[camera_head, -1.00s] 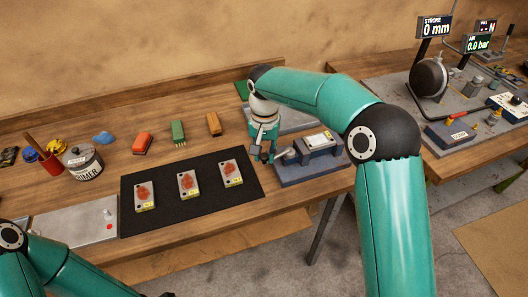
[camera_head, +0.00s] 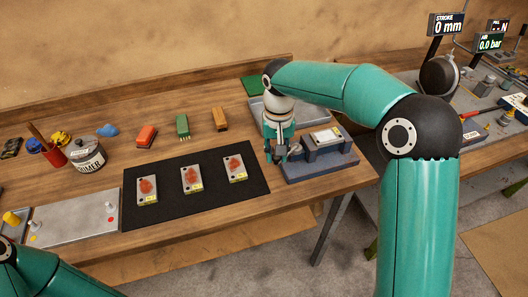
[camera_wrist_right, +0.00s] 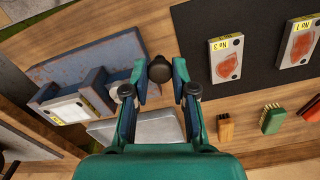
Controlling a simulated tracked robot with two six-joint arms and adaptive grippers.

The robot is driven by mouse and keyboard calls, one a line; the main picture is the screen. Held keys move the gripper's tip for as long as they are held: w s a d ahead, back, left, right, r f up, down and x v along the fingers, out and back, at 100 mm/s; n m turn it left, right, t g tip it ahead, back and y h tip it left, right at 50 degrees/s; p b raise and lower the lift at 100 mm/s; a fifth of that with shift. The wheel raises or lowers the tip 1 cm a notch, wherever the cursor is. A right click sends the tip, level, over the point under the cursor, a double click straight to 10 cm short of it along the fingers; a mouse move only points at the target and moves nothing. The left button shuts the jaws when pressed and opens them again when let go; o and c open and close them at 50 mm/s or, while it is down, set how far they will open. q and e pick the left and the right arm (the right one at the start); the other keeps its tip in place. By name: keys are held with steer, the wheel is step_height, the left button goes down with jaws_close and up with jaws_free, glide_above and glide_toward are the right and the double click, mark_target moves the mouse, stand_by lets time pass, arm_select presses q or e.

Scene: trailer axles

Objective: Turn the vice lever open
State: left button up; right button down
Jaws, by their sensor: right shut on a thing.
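The vice (camera_head: 318,169) stands at the right end of the bench, with a blue-grey base and jaws around a pale labelled block (camera_head: 325,136). In the right wrist view the vice (camera_wrist_right: 95,62) is at the left, with the block (camera_wrist_right: 68,108) between its jaws. The vice lever ends in a dark knob (camera_wrist_right: 159,69), which sits at my right fingertips in the wrist view. My right gripper (camera_head: 276,158) is shut on the lever at the vice's left side. Its fingers (camera_wrist_right: 158,88) partly hide the lever. My left gripper is out of view; only part of that arm shows.
A black mat (camera_head: 210,206) with several rust-marked plates lies left of the vice. A grey tray (camera_head: 258,112) is behind my right gripper. Brushes and a primer tin (camera_head: 86,155) stand further left. A second bench with a press and displays is at the right.

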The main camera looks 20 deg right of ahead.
steer(key=s+d+n, duration=0.4)
steer(key=d+n, duration=0.4)
steer(key=n, duration=0.4)
steer(key=shift+s+p, duration=0.3)
steer(key=shift+s, duration=0.1)
steer(key=c, duration=0.9)
jaws_free()
steer(key=shift+c, duration=0.2)
steer(key=shift+r, duration=0.1)
step_height(320, 180, up, 12)
